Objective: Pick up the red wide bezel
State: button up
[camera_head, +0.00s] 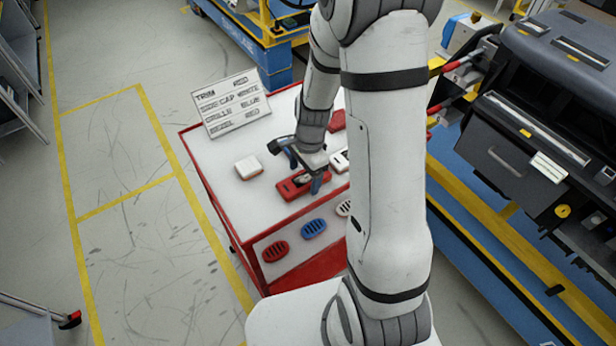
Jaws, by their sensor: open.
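A wide red piece with a dark opening, which looks like the red wide bezel (289,190), lies on the white top of a red-sided cart (222,160). My gripper (304,174) points down at it, with one blue fingertip on its far side and the other near its right front. The jaws are open. The gripper covers part of the bezel, and I cannot tell whether the fingers touch it. Another red piece (338,120) lies farther back, partly hidden by my arm.
A white cap (248,168) lies left of the gripper; another white piece (339,160) is close on its right. Red (274,251), blue (313,228) and white (343,208) oval grilles lie along the front. A sign (232,103) stands at the back left. A dark dashboard (530,130) is at right.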

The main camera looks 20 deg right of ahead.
jog(key=shift+c, duration=0.4)
jog(key=c, duration=1)
jog(key=shift+r, duration=0.1)
